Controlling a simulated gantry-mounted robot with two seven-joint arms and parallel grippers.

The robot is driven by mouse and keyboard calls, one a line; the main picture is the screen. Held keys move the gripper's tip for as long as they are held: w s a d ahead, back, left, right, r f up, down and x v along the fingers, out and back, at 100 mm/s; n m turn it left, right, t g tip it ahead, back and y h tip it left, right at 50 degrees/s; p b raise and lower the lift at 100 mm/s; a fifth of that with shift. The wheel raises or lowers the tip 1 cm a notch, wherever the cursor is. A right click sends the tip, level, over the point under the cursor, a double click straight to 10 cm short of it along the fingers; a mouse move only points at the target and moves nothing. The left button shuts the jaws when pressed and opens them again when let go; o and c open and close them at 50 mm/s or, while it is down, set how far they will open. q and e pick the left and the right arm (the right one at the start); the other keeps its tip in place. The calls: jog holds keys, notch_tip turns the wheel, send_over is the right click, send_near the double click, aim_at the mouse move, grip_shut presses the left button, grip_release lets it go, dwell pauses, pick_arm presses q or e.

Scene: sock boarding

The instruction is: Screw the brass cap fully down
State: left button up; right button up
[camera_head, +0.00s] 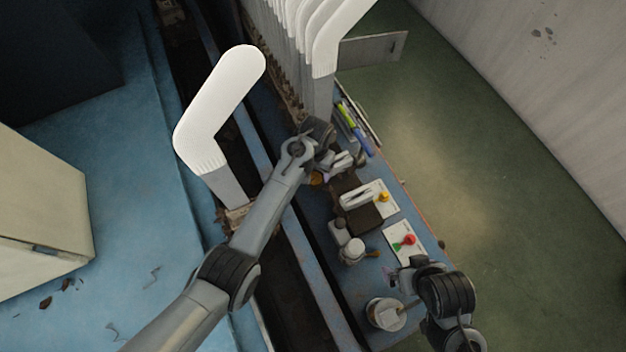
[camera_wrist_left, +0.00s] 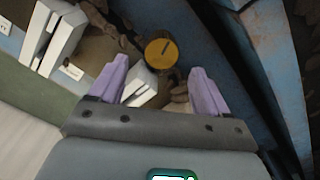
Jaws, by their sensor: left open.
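The brass cap (camera_wrist_left: 161,53) is a round, yellow-gold disc with a dark slot across its top. It shows in the left wrist view just ahead of the gap between my fingertips. In the head view a small orange-gold spot by the gripper looks like the same cap (camera_head: 316,179). My left gripper (camera_wrist_left: 159,67) is open, with its purple fingers on either side of the line to the cap and apart from it. What the cap sits on is mostly hidden. My right gripper (camera_head: 402,278) is over the near end of the blue bench, its jaws too small to read.
The blue bench (camera_head: 345,285) carries a dark block with pale pieces (camera_head: 358,213), white cards (camera_head: 398,238) with coloured knobs, and a round tub (camera_head: 385,314). White sock-shaped boards (camera_head: 335,35) stand at the back. One board (camera_head: 215,110) stands left of my left arm.

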aim_at(314, 179)
pick_arm(q)
jog(key=f, duration=0.2)
jog(key=f+b, duration=0.2)
jog(key=f, duration=0.1)
jog(key=shift+s+a+f, duration=0.1)
jog(key=shift+a+f, duration=0.15)
jog(key=shift+f, duration=0.05)
jog(key=shift+f+b, duration=0.5)
jog(key=shift+f, duration=0.15)
jog(key=c, duration=1)
